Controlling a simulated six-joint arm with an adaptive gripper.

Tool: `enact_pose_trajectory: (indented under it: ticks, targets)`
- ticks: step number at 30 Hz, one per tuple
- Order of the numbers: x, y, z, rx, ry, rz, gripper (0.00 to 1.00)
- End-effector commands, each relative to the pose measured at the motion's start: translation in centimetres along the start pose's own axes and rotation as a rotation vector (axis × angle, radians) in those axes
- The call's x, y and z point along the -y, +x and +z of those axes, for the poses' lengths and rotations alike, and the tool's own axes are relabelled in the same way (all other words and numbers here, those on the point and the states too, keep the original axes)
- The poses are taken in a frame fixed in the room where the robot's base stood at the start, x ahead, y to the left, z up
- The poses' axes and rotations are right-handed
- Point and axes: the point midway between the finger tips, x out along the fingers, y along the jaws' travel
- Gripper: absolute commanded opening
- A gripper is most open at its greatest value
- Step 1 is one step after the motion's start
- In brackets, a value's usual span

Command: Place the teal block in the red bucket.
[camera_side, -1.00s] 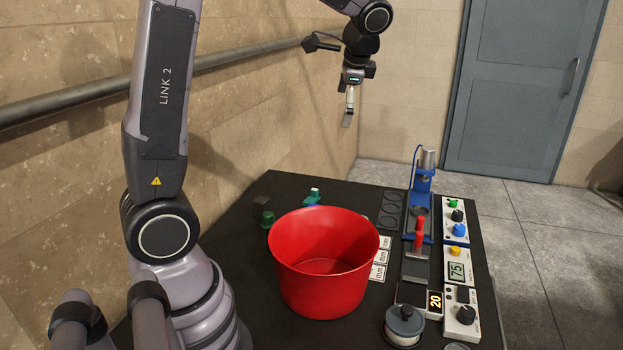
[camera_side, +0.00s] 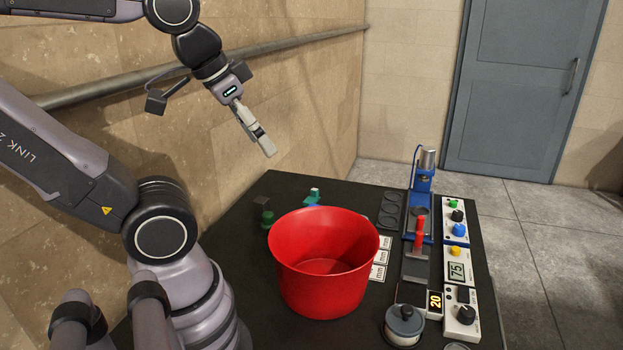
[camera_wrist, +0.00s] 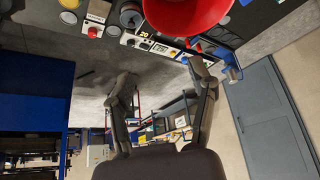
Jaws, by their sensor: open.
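The red bucket (camera_side: 325,285) stands upright on the dark table; the part of its inside that shows is empty. Its rim also shows at the top of the wrist view (camera_wrist: 188,22). A small teal block (camera_side: 313,196) is just behind the bucket, partly hidden by the rim. My gripper (camera_side: 266,148) hangs tilted in the air, above and to the left of the bucket, well clear of it. In the wrist view my gripper (camera_wrist: 161,73) has its fingers wide apart with nothing between them. The teal block cannot be made out there.
A dark block (camera_side: 261,202) and a green piece (camera_side: 267,218) sit left of the teal block. A blue press (camera_side: 421,190), a red-handled tool (camera_side: 419,232), control boxes (camera_side: 457,265) and a lidded pot (camera_side: 404,322) line the right side. A wall with a pipe is at left.

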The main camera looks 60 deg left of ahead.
Motion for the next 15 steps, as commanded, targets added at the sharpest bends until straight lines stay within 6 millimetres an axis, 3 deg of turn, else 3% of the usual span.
enact_pose_trajectory:
  ticks: [8,11,15]
  targets:
    - [0.4,0.4,-1.0,-0.002,-0.014,-0.014,0.56]
    - [1.6,1.6,-3.8,-0.013,-0.052,-0.049,0.56]
    - [5.5,5.3,-9.6,-0.046,-0.133,-0.125,0.56]
